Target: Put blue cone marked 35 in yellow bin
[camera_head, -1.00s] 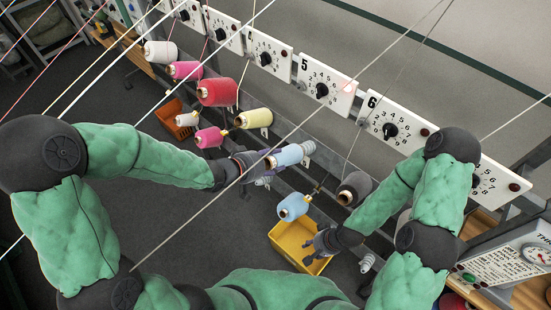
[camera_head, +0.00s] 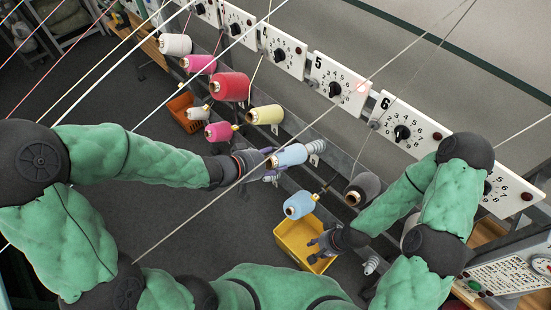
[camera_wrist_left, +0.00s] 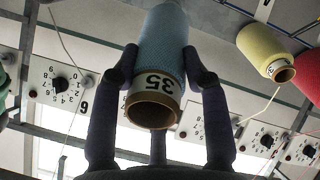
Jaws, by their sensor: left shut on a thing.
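The blue cone marked 35 (camera_head: 290,155) is in my left gripper (camera_head: 268,164). In the left wrist view the same cone (camera_wrist_left: 162,50) shows its upside-down 35 label and brown open end between the fingers of the left gripper (camera_wrist_left: 158,75), which is shut on it. In the head view it is beside the rack, above and left of another light blue cone (camera_head: 299,205). The yellow bin (camera_head: 290,238) is lower down, below that other cone. My right gripper (camera_head: 318,247) is over the bin's right part, its fingers apart and empty.
White, pink, red and yellow cones (camera_head: 264,115) sit along the rack to the upper left. A dark cone (camera_head: 362,190) is right of the held cone. An orange bin (camera_head: 186,113) stands at the upper left. Thin yarns cross the space above my arms.

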